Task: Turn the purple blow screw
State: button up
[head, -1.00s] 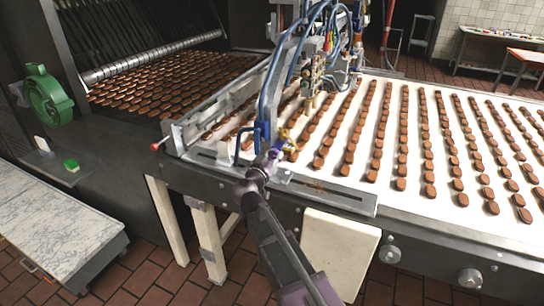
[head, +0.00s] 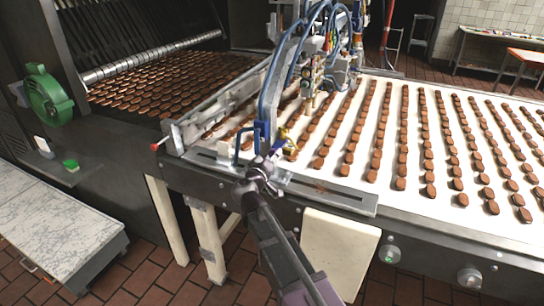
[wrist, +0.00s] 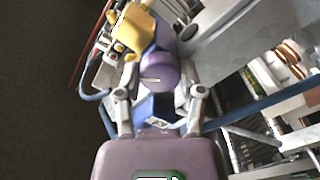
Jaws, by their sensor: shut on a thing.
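The purple blow screw (wrist: 158,72) shows in the wrist view as a round knob with a pale slot line on its face. It sits beside a yellow fitting (wrist: 133,27) and a blue bracket (wrist: 158,108). My gripper (wrist: 158,78) has one finger on each side of the purple screw and is shut on it. In the head view, my gripper (head: 270,163) is at the near edge of the conveyor, at the base of the blue-hosed machine (head: 268,105). The screw is too small and covered there to make out clearly.
Rows of brown biscuits (head: 403,140) lie on the white belt (head: 475,215) to the right. The blue hoses and a metal rail (head: 335,192) stand close around my gripper. A green wheel (head: 47,95) and a marble-topped table (head: 50,225) are at left.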

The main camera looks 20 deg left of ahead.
jog(key=n, duration=1.9)
jog(key=shift+w+r+n, duration=0.1)
jog(key=shift+r+n, duration=0.05)
jog(key=shift+n, duration=0.25)
jog(key=shift+a, duration=0.1)
jog(key=o, duration=1.2)
jog(key=shift+c, duration=0.2)
jog(key=shift+m, duration=0.4)
